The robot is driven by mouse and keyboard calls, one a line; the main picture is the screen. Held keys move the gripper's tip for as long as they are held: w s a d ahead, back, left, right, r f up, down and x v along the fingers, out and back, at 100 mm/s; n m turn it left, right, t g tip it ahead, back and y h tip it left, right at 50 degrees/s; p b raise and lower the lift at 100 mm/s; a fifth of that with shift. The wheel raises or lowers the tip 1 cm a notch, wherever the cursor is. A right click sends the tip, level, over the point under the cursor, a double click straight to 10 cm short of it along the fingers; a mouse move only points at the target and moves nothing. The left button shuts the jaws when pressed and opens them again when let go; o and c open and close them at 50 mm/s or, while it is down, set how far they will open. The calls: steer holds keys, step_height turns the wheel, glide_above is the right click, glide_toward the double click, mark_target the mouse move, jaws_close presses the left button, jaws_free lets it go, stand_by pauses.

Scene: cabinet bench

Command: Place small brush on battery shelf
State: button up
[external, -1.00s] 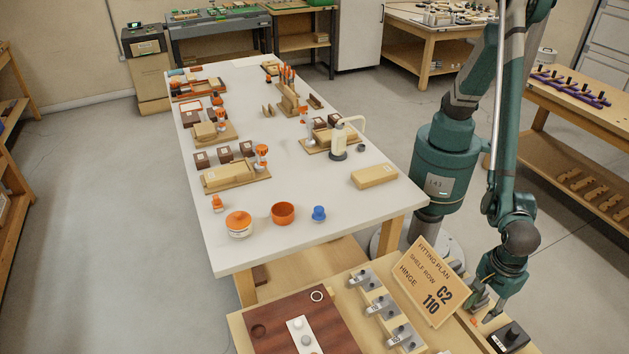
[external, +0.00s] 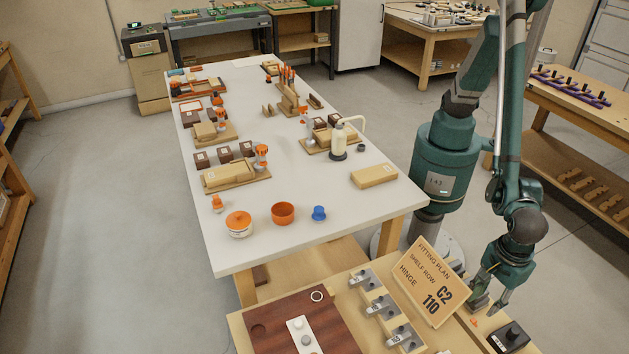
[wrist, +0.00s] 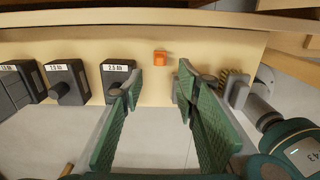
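My gripper (external: 488,307) is over the near bench at the lower right of the external view. In the wrist view my gripper (wrist: 159,80) has its green fingers apart, with nothing held between them. A small orange piece (wrist: 160,57) lies on the wooden shelf board (wrist: 75,47) beyond the fingertips. Dark batteries, one labelled 2.0 Ah (wrist: 117,73) and one 1.5 Ah (wrist: 68,80), stand left of the fingers. A grey piece (wrist: 238,90) with tan, bristle-like ridges stands right of them; I cannot tell whether it is the small brush.
A fitting-plan sign (external: 431,283) stands just left of my gripper. A dark battery (external: 509,337) stands close by on the right. A white-topped table (external: 300,190) holds several parts farther back.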

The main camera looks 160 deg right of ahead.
steer(key=s+d+r+m+t, duration=0.1)
steer(key=s+d+r+m, duration=0.25)
steer(key=r, duration=0.35)
steer(key=s+d+r+m+t, duration=0.1)
steer(key=s+d+r+m, duration=0.2)
steer(key=s+r+m, duration=0.35)
steer(key=s+d+r+m+t, duration=0.1)
steer(key=s+d+r+m, duration=0.15)
steer(key=r, duration=0.65)
steer(key=s+d+r+m+t, duration=0.1)
steer(key=s+d+r+m, duration=0.1)
steer(key=s+m, duration=0.2)
steer(key=s+d+r+m+t, duration=0.1)
steer(key=s+m, duration=0.4)
steer(key=s, duration=0.5)
steer(key=s+d+r+m+t, duration=0.2)
steer(key=s+d+r+m, duration=0.1)
steer(key=s, duration=0.4)
steer(key=shift+s+d+m, duration=0.15)
steer(key=shift+d+m, duration=0.6)
steer(key=shift+m, duration=0.5)
